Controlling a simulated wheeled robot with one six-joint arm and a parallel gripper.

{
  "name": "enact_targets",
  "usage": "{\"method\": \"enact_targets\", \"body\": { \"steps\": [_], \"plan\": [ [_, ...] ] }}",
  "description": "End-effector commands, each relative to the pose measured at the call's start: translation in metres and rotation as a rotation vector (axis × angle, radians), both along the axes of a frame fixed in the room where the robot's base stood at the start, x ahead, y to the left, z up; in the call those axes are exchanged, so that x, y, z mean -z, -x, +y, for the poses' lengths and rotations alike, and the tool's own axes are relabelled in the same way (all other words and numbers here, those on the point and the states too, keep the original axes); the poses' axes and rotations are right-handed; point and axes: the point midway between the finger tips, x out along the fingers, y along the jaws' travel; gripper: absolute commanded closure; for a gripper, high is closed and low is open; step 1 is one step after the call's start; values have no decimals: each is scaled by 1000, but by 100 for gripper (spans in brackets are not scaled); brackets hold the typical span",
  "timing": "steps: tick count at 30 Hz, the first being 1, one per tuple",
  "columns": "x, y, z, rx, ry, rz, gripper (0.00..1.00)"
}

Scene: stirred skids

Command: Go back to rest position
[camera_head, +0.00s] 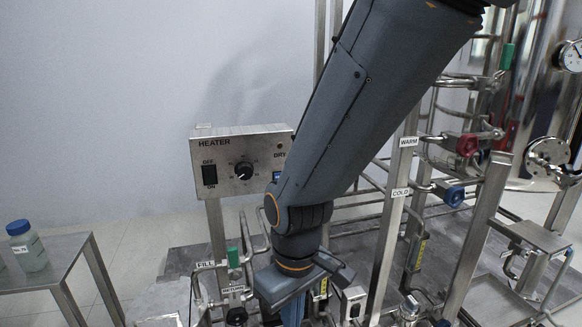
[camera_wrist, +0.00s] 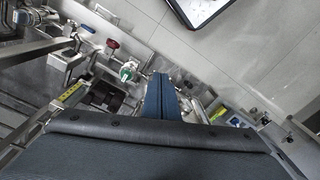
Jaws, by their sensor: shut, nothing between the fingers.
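My arm reaches down through the middle of the head view, in front of the skid. My gripper (camera_wrist: 161,78) is shut and empty; in the wrist view its two dark blue fingers lie side by side. In the head view its body shows at the bottom edge, and the fingertips are cut off. The gripper is low among the pipes, to the right of the FILL (camera_head: 206,264) and RETURN (camera_head: 233,289) labels. I cannot tell whether it touches anything.
The HEATER panel (camera_head: 226,156) stands just left of my arm, partly hidden by it. Pipes, a red valve (camera_head: 467,145) and a blue valve (camera_head: 454,196) crowd the right. A steel table (camera_head: 70,246) with a blue-capped bottle (camera_head: 27,249) stands left.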

Motion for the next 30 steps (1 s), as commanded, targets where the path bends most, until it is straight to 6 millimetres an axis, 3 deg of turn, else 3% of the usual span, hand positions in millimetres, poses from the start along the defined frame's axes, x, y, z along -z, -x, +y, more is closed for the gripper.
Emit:
{"method": "enact_targets", "body": {
  "steps": [4, 13, 23, 30],
  "plan": [
    [-19, 25, -2, 67, -9, 0, 100],
    [-41, 66, -9, 181, -17, 11, 100],
    [-80, 58, -34, 265, -7, 12, 100],
    [-124, 54, -64, 361, 0, 12, 100]
  ]
}}
